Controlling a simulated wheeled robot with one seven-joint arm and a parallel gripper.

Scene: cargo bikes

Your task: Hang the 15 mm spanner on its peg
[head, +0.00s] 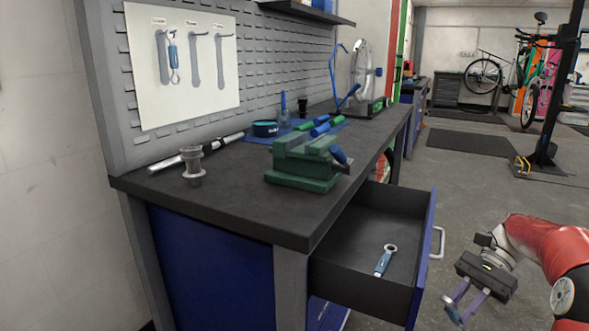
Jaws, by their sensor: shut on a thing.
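A white shadow board (141,88) on the back wall has three dark spanner outlines under small labels I cannot read. A blue-handled spanner (173,57) hangs at the left outline. The middle outline (196,62) and right outline (220,62) are bare. Another blue-handled spanner (383,262) lies in the open drawer (345,268), its ring end toward the back. I cannot read a size on either spanner. My gripper (453,309) is at the lower right, outside the drawer, pointing down and left. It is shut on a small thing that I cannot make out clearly.
The dark workbench (245,206) holds a green vise (303,162), a metal fitting (193,166), a metal bar (215,144), a blue tape roll (266,128) and several green and blue tools. The drawer juts out between my gripper and the bench. Floor space (465,185) behind is clear.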

